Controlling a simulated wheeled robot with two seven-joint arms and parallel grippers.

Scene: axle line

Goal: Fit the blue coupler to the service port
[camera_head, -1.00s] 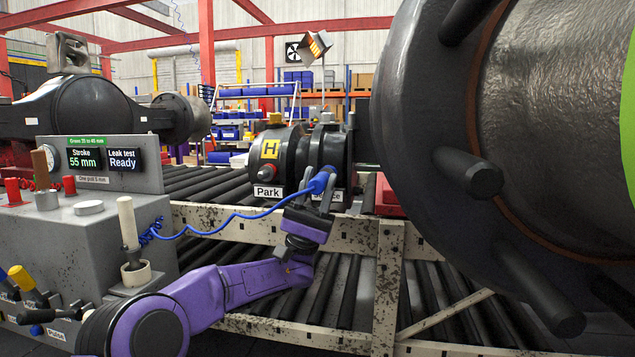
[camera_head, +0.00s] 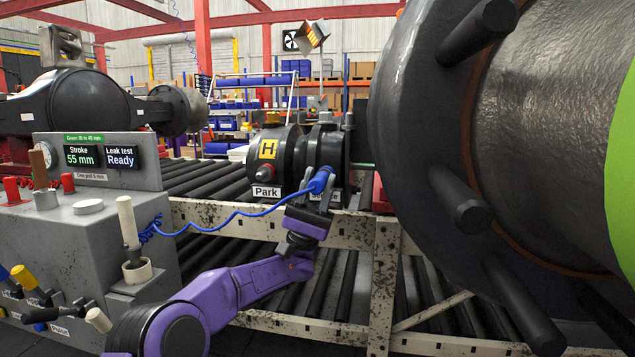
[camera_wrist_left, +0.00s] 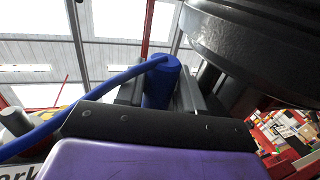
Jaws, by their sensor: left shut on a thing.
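The blue coupler (camera_head: 320,180), with its blue hose running left to the grey console, is held by my left gripper (camera_head: 318,192). The gripper's jaws are shut around the coupler, which also shows between the fingers in the left wrist view (camera_wrist_left: 161,88). The coupler is in front of the black brake chamber (camera_head: 290,153), at its right part. The label there, ending in "ce", is partly covered, and the port behind the coupler is hidden. I cannot tell whether the coupler touches the port. My right gripper is out of view.
A large dark hub with protruding studs (camera_head: 440,190) fills the right side, close to the chamber. A pale spotted rail (camera_head: 230,219) runs below the chamber. The grey console (camera_head: 85,245) at left reads "Stroke 55 mm" and "Leak test Ready". Rollers lie behind the rail.

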